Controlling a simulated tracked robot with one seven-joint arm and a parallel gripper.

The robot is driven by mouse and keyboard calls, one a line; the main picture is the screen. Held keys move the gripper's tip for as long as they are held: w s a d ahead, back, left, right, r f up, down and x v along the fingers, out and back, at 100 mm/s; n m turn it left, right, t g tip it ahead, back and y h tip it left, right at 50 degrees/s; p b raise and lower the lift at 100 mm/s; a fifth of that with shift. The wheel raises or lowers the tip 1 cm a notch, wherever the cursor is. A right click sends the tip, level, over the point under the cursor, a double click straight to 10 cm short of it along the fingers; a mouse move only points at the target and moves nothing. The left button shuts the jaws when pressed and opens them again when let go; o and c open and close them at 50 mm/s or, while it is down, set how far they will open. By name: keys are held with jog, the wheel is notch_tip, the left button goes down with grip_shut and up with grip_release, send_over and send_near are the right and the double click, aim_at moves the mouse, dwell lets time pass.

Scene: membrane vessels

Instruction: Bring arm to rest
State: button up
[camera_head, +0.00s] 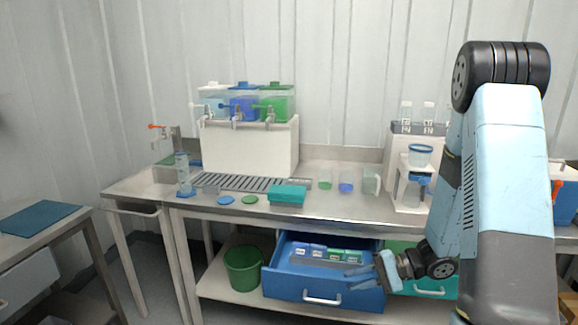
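My arm (505,150) stands at the right of the head view, with a light blue upper part and a dark grey lower part. It bends down to my gripper (359,277), which points left in front of the right side of the open blue drawer (325,292). The two fingers look spread apart with nothing between them. I cannot tell whether the gripper touches the drawer. Several small blue and green packs (330,253) with white labels lie in the drawer. My arm hides part of the green drawer (430,287) and the bench behind it.
The steel bench (335,205) carries dispensers with clear, blue and green tanks (243,103), a teal box (288,194), small beakers (346,185) and a white filter stand (409,180). A green bucket (243,268) stands on the lower shelf. A side table (45,218) is at left.

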jog(key=s+d+r+n+t+h, duration=0.2)
jog(key=s+r+h, duration=0.5)
jog(key=r, duration=0.6)
jog(key=s+d+r+n+t+h, duration=0.2)
jog(key=s+r+h, duration=0.5)
jog(key=r, duration=0.7)
jog(key=shift+s+d+r+n+t, duration=0.3)
jog(key=shift+s+d+n+t, duration=0.1)
jog(key=shift+s+d+n, duration=0.65)
